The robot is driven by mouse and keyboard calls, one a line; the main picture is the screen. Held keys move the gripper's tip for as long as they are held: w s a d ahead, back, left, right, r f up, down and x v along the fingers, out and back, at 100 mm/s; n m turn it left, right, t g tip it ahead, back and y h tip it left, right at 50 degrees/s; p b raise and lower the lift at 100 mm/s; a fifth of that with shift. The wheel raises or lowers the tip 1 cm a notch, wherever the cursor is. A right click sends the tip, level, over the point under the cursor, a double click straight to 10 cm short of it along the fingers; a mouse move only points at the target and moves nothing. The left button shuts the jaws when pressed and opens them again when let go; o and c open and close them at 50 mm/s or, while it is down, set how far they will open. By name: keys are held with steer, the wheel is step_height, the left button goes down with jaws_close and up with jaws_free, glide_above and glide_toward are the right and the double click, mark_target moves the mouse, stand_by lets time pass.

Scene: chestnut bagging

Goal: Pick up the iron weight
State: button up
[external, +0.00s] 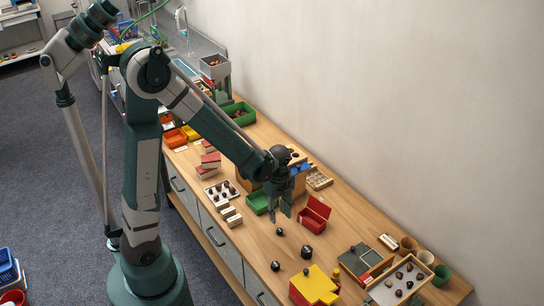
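Three small dark objects that look like iron weights stand on the wooden bench: one dark weight (306,252), a second dark weight (276,266) to its left, and a smaller dark one (280,232) behind. I cannot tell which one the task names. My gripper (280,215) points down above the bench, behind and above the smallest dark piece. Its two fingers look apart, with nothing visible between them.
A green tray (257,207) is beside my gripper on the left, and an open red box (313,219) on the right. A yellow-topped red box (314,284) stands at the front. A scale-like grey device (357,261) and a tray of chestnuts (384,295) are to the right.

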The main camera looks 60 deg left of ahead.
mark_target(280, 230)
steer(key=shift+f, duration=0.6)
steer(key=shift+f+b, duration=0.4)
steer(key=shift+f, duration=0.9)
steer(key=shift+f, duration=0.1)
steer(key=shift+w+f+b, duration=0.15)
steer(key=shift+f+b, duration=0.85)
steer(key=shift+f, duration=1.5)
jaws_close()
steer(key=shift+r, duration=0.15)
